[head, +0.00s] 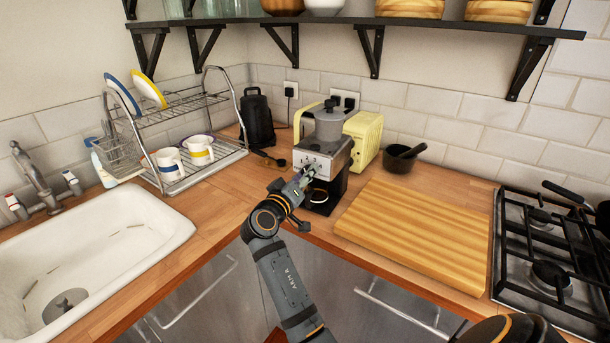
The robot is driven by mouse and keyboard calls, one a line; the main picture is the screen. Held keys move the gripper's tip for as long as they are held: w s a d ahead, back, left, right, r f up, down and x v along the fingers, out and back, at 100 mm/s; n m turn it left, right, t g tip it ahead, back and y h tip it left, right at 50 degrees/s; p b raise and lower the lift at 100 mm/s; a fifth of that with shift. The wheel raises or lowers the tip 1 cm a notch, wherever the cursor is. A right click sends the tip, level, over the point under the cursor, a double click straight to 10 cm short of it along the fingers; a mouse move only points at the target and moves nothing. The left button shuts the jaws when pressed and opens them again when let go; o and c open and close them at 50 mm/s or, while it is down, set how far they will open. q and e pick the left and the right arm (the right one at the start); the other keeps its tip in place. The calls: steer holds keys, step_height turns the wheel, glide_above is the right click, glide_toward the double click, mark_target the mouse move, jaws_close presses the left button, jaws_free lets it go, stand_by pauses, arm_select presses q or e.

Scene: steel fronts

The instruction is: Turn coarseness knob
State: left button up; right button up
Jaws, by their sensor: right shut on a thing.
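The coffee machine (340,158) stands on the wooden counter in the middle of the head view, with a grey hopper on top and small controls on its steel front panel. My right gripper (309,170) is at the lower part of that panel, shut on the coarseness knob. Its fingers hide the knob, so how far it is turned cannot be seen. My left gripper is not in view.
A wooden board (415,232) lies right of the machine, with a gas hob (545,245) beyond. A cream toaster (364,138) and dark mortar (399,158) stand behind. The dish rack (190,105) and sink (110,235) are left. A shelf hangs above.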

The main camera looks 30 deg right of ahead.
steer(key=c, duration=0.4)
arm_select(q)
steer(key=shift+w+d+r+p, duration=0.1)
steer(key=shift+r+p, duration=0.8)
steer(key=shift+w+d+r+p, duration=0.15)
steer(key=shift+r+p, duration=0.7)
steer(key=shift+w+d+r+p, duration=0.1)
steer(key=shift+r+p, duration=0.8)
arm_select(e)
steer(key=shift+n, duration=3.9)
steer(key=shift+c, duration=0.2)
steer(key=o, duration=1.2)
steer(key=shift+c, duration=0.2)
